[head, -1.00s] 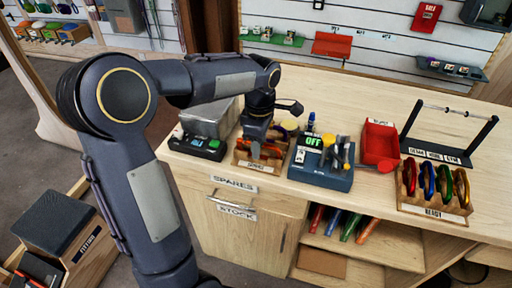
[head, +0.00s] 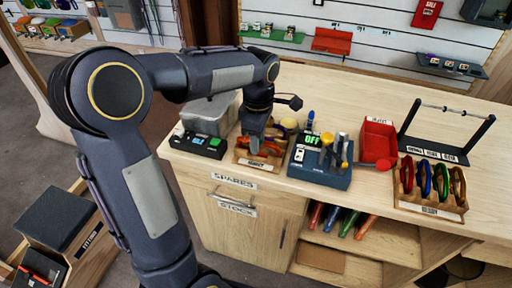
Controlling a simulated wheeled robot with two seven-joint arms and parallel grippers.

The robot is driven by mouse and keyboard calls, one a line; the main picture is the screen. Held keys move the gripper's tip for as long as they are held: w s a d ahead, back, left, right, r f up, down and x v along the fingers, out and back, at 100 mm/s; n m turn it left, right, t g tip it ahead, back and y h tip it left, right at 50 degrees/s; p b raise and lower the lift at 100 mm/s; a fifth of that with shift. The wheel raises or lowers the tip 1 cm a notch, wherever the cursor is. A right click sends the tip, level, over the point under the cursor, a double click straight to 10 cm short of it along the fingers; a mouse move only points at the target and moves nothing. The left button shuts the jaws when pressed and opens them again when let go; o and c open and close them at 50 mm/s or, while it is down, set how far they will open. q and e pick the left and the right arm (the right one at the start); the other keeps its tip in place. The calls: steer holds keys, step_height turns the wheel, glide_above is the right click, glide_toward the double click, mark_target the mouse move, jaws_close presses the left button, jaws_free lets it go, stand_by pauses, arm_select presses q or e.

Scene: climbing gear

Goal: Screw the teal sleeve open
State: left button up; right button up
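My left gripper (head: 255,143) points down over a small wooden rack (head: 243,160) on the counter. The rack holds carabiners (head: 272,147) in red and orange tones, partly hidden behind the gripper. The gripper's fingertips are at or just above the carabiners. I cannot tell whether they touch one, or whether they are open or shut. I cannot make out a teal sleeve; it is too small or hidden by the gripper. My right gripper is not in view.
A red tray (head: 378,146), a second carabiner rack (head: 432,208) and a black bar stand (head: 446,150) are farther right. The counter's back middle is clear.

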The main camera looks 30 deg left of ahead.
arm_select(q)
steer(key=shift+s+d, duration=0.1)
steer(key=shift+s, duration=0.25)
steer(key=shift+f, duration=0.15)
steer(key=shift+f+b, duration=1.1)
steer(key=shift+f, duration=0.15)
steer(key=shift+w, duration=0.1)
steer(key=shift+w+r+p, duration=0.1)
steer(key=shift+w+p, duration=0.3)
steer(key=shift+w+a, duration=0.2)
